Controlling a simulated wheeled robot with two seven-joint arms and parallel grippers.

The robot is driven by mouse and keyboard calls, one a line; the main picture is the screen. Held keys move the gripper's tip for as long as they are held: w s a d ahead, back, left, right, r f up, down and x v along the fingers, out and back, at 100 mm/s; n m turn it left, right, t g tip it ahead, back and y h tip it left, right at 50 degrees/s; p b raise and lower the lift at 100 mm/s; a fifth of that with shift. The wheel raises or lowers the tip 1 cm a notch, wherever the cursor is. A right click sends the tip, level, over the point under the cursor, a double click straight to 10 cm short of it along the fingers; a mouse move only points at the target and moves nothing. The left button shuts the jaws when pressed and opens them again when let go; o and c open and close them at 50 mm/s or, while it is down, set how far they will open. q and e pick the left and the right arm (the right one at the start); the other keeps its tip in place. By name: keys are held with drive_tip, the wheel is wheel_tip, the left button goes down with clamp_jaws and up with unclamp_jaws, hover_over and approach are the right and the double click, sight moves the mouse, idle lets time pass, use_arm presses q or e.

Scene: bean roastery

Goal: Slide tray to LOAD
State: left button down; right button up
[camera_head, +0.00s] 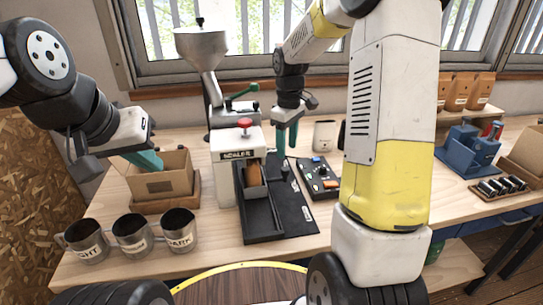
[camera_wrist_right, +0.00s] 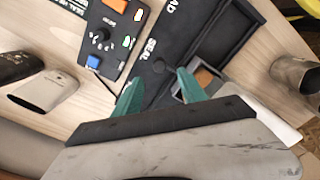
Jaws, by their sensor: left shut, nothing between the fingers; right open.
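The grey tray (camera_head: 256,191) sits on the black track (camera_head: 264,233) at the sealer (camera_head: 226,170), with a brown item (camera_head: 253,173) in it. The tray (camera_wrist_right: 183,98) also shows in the right wrist view, beside the SEAL marking, partly hidden by a finger. Part of the word LOAD shows further along the track. A dark knob (camera_head: 285,172) stands at the track's right side. My right gripper (camera_head: 286,145) is open and empty above and behind the knob; its fingers are apart in the wrist view (camera_wrist_right: 158,88). My left gripper (camera_head: 152,162) is shut and empty at the cardboard box.
The cardboard box (camera_head: 160,184) stands left of the sealer, with several metal cups (camera_head: 133,236) in front. A black control panel (camera_head: 319,178) lies right of the track. A white cup (camera_head: 324,134) stands behind it. Bare tabletop shows in front of the track.

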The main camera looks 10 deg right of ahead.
sight(285, 169)
drive_tip(key=shift+w+f, duration=0.2)
drive_tip(key=shift+f, duration=0.25)
wheel_tip(285, 169, down, 8)
drive_tip(key=shift+r, duration=0.2)
clamp_jaws()
idle(1.2)
